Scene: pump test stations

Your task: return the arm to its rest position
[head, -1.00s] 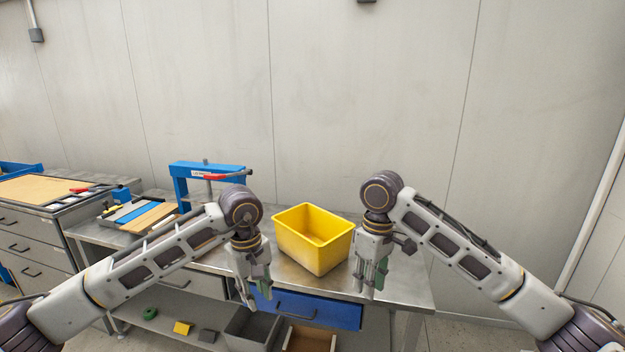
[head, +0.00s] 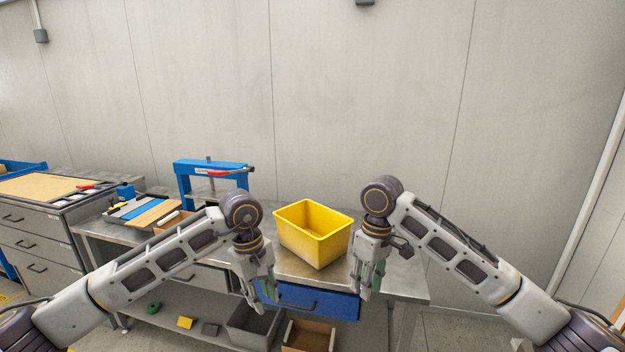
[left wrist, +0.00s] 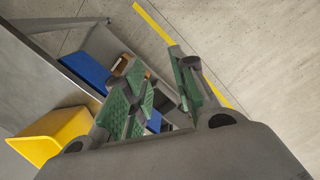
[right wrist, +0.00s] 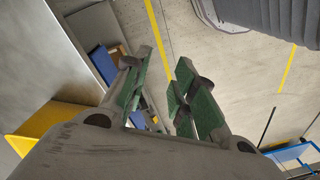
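My left gripper (head: 266,291) hangs fingers down in front of the workbench, left of the yellow bin. In the left wrist view its green-padded fingers (left wrist: 160,95) stand apart with nothing between them. My right gripper (head: 367,287) hangs fingers down at the bench's front edge, right of the yellow bin. In the right wrist view its green-padded fingers (right wrist: 160,95) are apart and empty. Neither gripper is seen touching anything.
The yellow bin (head: 327,247) stands empty-looking on the metal workbench (head: 405,280), between my forearms. A blue drawer front (head: 325,302) is below it. A blue press (head: 182,180) and a tray of strips (head: 138,212) stand to the left. A lower shelf holds a grey bin (head: 243,328).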

